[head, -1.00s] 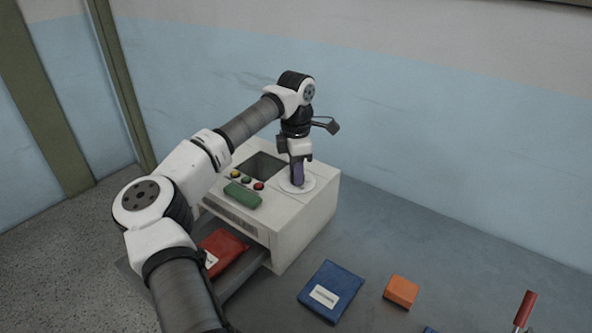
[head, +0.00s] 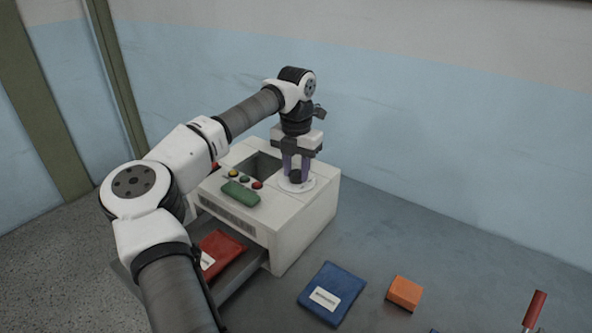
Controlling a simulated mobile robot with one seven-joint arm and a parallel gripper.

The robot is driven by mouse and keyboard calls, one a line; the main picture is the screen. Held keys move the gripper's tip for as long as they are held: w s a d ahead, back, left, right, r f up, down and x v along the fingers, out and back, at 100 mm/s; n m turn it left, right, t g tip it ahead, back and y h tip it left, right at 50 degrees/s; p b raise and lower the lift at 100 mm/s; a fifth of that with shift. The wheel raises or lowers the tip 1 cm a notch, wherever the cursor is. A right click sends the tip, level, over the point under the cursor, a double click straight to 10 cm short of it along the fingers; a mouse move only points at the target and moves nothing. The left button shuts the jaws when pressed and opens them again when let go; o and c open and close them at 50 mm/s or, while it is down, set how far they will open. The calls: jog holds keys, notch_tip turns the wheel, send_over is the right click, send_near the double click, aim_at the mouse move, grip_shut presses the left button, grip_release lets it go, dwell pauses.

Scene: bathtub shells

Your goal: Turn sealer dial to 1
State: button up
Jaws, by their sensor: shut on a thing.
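The sealer (head: 305,222) is a white box machine on the grey table. Its dial (head: 295,177) is a dark knob on a round white plate (head: 309,186) on the top, at the right. My gripper (head: 295,175) points straight down over the dial, with its purple fingers on both sides of the knob, shut on it. The dial's numbers and pointer are too small to read, and the fingers hide part of the knob.
On the sealer's top are a dark window (head: 259,165), small yellow, green and red buttons (head: 257,185) and a green block (head: 240,193). A red packet (head: 221,250) lies in the open drawer in front. A blue packet (head: 331,292), an orange block (head: 404,292) and a red-handled tool (head: 534,309) lie to the right.

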aim_at(296, 173)
jog(key=shift+n, duration=0.6)
jog(key=o, duration=1)
notch_tip(296, 173, up, 14)
jog(key=shift+f+b, duration=0.1)
jog(key=shift+b, duration=0.8)
